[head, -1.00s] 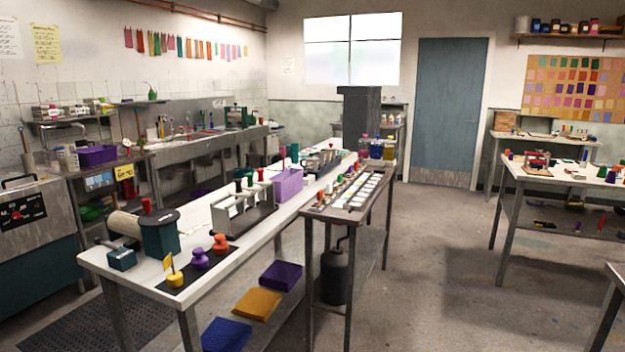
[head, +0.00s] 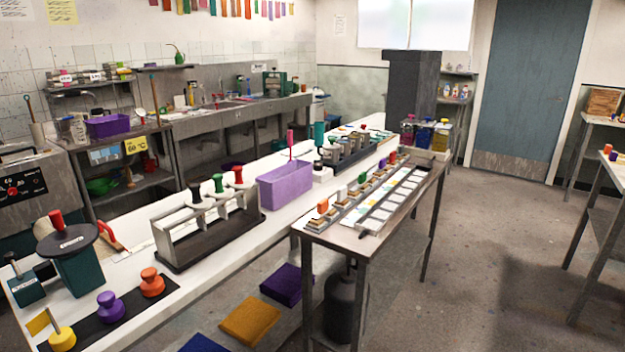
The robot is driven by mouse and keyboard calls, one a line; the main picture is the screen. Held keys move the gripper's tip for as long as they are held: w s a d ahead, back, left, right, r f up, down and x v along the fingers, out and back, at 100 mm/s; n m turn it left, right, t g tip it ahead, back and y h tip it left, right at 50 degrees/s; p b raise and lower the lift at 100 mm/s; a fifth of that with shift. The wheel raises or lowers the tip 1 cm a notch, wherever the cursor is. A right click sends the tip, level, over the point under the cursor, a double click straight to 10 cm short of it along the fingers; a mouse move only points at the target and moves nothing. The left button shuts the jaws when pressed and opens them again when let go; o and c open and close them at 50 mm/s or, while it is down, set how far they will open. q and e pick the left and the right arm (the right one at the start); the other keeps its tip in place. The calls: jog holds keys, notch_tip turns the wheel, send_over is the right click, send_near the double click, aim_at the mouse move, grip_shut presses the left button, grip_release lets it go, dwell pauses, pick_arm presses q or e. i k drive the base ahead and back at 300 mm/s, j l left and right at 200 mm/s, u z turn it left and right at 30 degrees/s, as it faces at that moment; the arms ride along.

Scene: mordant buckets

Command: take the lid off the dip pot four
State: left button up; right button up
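I cannot make out a number that marks dip pot four. A dark green pot (head: 80,272) stands at the near left end of the white bench. A wide dark lid (head: 68,240) with a red knob (head: 57,218) covers it, and its pale label is too small to read. Farther along the bench, a grey rack (head: 208,240) holds items with black, green and red knobs. Another rack (head: 345,150) stands beyond the purple bin. Neither of my grippers is in view.
The white bench (head: 150,215) runs away diagonally, with a purple bin (head: 285,186) on it. A narrow metal table (head: 345,240) with small coloured-topped items stands against its right side. Coloured weights stand on a black mat (head: 135,318).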

aim_at(331, 146)
jog(key=i+l+u, duration=0.15)
jog(key=l, duration=0.2)
jog(key=i+l+u, duration=0.1)
jog(key=i+l, duration=0.2)
jog(key=i+l+u, duration=0.15)
jog(key=l, duration=0.35)
jog(key=i+l+u, duration=0.15)
jog(key=l, duration=0.25)
jog(key=i+l+u, duration=0.1)
jog(key=l, duration=0.35)
jog(key=i+l+u, duration=0.15)
jog(key=l, duration=0.3)
jog(key=i+l+u, duration=0.1)
jog(key=l, duration=0.35)
jog(key=i+l+u, duration=0.15)
jog(key=l, duration=0.35)
